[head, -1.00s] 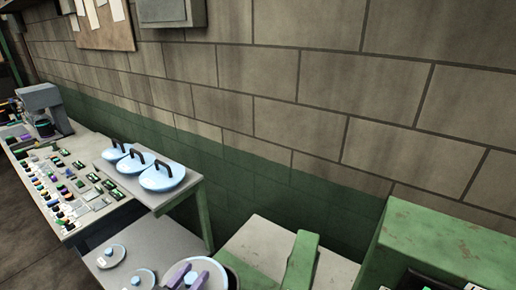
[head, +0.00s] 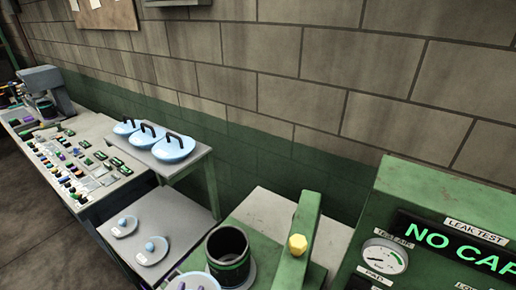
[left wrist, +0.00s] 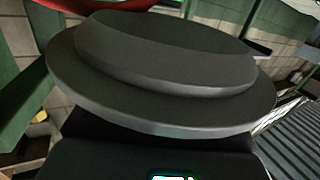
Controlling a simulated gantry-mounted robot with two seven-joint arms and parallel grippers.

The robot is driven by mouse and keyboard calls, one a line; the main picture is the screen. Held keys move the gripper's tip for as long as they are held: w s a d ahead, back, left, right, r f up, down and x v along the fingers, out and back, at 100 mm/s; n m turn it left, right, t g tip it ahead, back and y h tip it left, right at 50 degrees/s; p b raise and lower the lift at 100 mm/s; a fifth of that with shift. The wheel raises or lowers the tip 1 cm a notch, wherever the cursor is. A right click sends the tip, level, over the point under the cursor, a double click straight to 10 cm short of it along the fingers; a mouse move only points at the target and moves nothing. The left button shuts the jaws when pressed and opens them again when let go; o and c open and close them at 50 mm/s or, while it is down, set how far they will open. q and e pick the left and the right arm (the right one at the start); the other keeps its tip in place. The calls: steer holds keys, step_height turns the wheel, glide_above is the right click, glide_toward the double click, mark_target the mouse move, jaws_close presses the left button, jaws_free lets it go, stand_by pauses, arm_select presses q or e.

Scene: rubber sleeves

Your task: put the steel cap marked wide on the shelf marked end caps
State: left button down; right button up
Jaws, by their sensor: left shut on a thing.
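In the left wrist view a dark grey steel cap (left wrist: 165,60), round with a wide flange and a raised middle, fills most of the picture. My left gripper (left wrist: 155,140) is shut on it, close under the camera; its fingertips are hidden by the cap. No marking is readable on the cap. In the head view a pale round disc (head: 188,281) is cut off by the bottom edge; I cannot tell whether it is held. Two pale caps with blue knobs, one farther (head: 124,226) and one nearer (head: 152,250), lie on a low grey shelf (head: 185,215). No shelf label is readable.
A dark rubber sleeve (head: 227,255) stands upright on the green machine, beside its green post (head: 298,240). A leak test panel (head: 440,235) is at right. Several blue lids with black handles (head: 173,148) sit on a higher stand. A cluttered bench (head: 70,165) runs along the left.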

arm_select(q)
steer(key=a+y, duration=0.1)
steer(key=a+r+n+y, duration=0.1)
steer(key=a+r+p, duration=0.1)
steer(key=a, duration=0.1)
steer(key=shift+w+a+r+n+y, duration=0.1)
steer(key=shift+r+n+y, duration=0.05)
steer(key=shift+n+y, duration=0.25)
step_height(320, 180, up, 10)
steer(key=w+f+p, duration=0.1)
steer(key=w+p, duration=0.1)
steer(key=p, duration=1.2)
steer(key=s+f, duration=0.4)
steer(key=shift+s+f, duration=0.15)
steer(key=shift+f, duration=0.2)
